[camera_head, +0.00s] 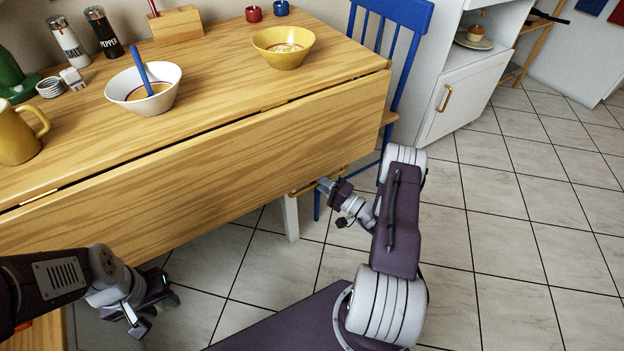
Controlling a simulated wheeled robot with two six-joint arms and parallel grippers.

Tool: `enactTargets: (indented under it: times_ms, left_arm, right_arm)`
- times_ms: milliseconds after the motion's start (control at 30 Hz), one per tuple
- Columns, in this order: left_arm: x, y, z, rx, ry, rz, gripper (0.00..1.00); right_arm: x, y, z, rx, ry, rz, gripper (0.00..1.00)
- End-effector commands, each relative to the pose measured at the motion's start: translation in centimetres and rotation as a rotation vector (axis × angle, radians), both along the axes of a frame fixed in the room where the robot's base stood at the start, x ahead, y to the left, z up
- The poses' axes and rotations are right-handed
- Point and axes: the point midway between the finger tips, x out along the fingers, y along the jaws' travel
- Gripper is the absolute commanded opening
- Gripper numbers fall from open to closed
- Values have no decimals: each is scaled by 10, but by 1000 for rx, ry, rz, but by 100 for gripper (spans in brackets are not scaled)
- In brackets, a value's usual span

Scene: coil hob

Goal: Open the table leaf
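The wooden table leaf (235,165) slopes down from the front edge of the table top (215,60), with a dark seam between them. My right gripper (328,188) is at the leaf's lower edge, near its right end; I cannot tell whether it touches the leaf, or whether its fingers are open or shut. My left gripper (150,307) is below the leaf's lower edge at the left, apart from it. Its fingers are spread and nothing shows between them.
On the table top stand a white bowl (128,92) with a blue spoon, a yellow bowl (283,58), a mug (18,140), and salt (68,42) and pepper (103,33) shakers. A blue chair (398,70) and white cabinet (462,95) stand right. The tiled floor (530,220) is clear.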

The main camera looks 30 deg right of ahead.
Motion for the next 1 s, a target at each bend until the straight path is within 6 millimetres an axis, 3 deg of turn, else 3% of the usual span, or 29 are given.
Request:
enactTargets:
  times_ms: [133,233,1000]
  left_arm:
    - [0,0,1,0,0,0,36]
    - [0,0,1,0,0,0,36]
    - [0,0,1,0,0,0,36]
  right_arm:
    - [0,0,0,0,0,0,21]
    - [0,0,0,0,0,0,0]
    - [0,0,0,-1,1,1,0]
